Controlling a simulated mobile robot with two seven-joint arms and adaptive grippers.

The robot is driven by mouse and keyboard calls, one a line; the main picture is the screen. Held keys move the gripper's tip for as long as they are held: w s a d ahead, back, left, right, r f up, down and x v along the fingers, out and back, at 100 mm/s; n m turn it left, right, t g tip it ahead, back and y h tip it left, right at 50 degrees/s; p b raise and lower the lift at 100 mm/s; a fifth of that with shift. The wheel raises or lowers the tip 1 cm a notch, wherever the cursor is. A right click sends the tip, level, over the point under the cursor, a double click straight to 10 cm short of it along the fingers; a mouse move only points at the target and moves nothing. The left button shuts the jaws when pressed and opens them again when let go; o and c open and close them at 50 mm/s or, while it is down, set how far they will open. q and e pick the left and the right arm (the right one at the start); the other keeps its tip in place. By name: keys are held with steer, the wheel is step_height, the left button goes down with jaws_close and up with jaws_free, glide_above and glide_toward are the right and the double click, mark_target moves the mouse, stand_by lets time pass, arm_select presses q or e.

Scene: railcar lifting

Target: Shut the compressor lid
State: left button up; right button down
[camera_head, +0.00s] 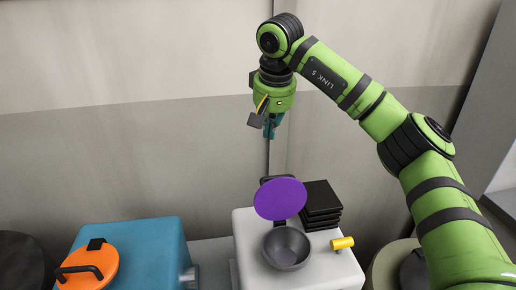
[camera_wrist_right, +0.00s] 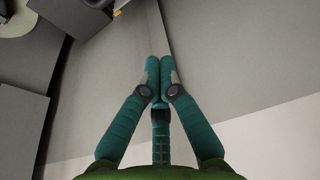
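A round purple lid (camera_head: 280,198) stands raised and tilted at the back of a dark grey bowl (camera_head: 286,248). The bowl is set in the top of a white block (camera_head: 247,228), which I take to be the compressor. The lid is open, and the bowl's inside shows. My right gripper (camera_head: 270,130) hangs above and behind the lid, well apart from it. In the right wrist view its teal fingers (camera_wrist_right: 159,68) meet at the tips with nothing between them. My left gripper is not in view.
Black stacked plates (camera_head: 321,202) and a yellow cylinder (camera_head: 342,243) are on the block, right of the lid. A blue box (camera_head: 150,240) with an orange disc (camera_head: 92,268) and black handle stands left. A wall is behind.

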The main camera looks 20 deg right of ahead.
mark_target(278, 194)
steer(key=s+a+p+x, duration=0.1)
steer(key=p+x, duration=0.2)
steer(key=x, duration=0.6)
steer(key=s+p, duration=0.1)
steer(key=s, duration=0.2)
steer(key=shift+s+f, duration=0.1)
steer(key=shift+s, duration=0.1)
steer(key=shift+d, duration=0.1)
